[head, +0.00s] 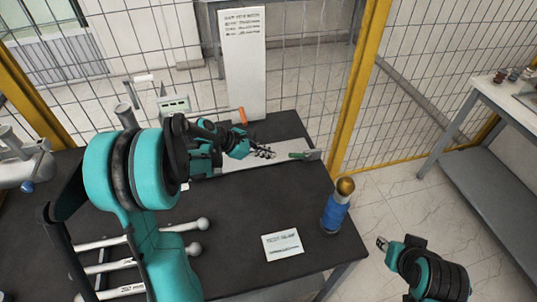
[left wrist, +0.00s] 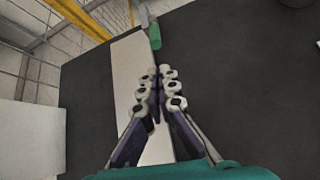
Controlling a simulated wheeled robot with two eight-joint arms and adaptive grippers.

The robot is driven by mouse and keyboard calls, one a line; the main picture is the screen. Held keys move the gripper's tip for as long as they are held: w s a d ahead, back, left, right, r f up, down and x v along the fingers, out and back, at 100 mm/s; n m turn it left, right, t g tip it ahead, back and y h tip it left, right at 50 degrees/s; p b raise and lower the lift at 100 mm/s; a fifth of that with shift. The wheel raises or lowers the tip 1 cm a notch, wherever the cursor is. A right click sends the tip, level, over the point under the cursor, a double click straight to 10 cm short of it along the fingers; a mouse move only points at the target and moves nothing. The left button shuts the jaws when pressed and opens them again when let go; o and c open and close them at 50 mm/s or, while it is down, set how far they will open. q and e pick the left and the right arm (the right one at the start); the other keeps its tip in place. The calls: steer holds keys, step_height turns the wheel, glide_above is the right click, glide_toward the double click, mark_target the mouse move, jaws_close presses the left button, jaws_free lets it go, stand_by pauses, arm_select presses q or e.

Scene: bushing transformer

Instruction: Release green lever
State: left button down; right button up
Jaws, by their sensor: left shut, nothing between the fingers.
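The green lever (head: 299,155) sits at the right end of a pale plate on the dark table. It also shows in the left wrist view as a green cylinder (left wrist: 155,37) near the top. My left gripper (head: 268,153) is shut and empty, pointing at the lever from the left with a small gap between. In the left wrist view its fingertips (left wrist: 160,71) are together above the pale plate (left wrist: 127,75), below the green lever in the picture. My right gripper (head: 383,243) hangs at the lower right, off the table; its finger opening is unclear.
A blue cylinder with a gold top (head: 337,206) stands at the table's right edge. A white card (head: 283,245) lies near the front. Grey rods with ball ends (head: 201,224) lie at left. An orange handle (head: 243,116) and white panel (head: 243,65) are behind.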

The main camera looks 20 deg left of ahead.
arm_select(q)
steer(key=b+x, duration=0.2)
steer(key=x, duration=0.5)
steer(key=shift+w+r+p, duration=0.1)
steer(key=shift+r+p, duration=0.45)
steer(key=shift+r, duration=0.2)
steer(key=shift+d+f, duration=0.1)
steer(key=v, duration=0.7)
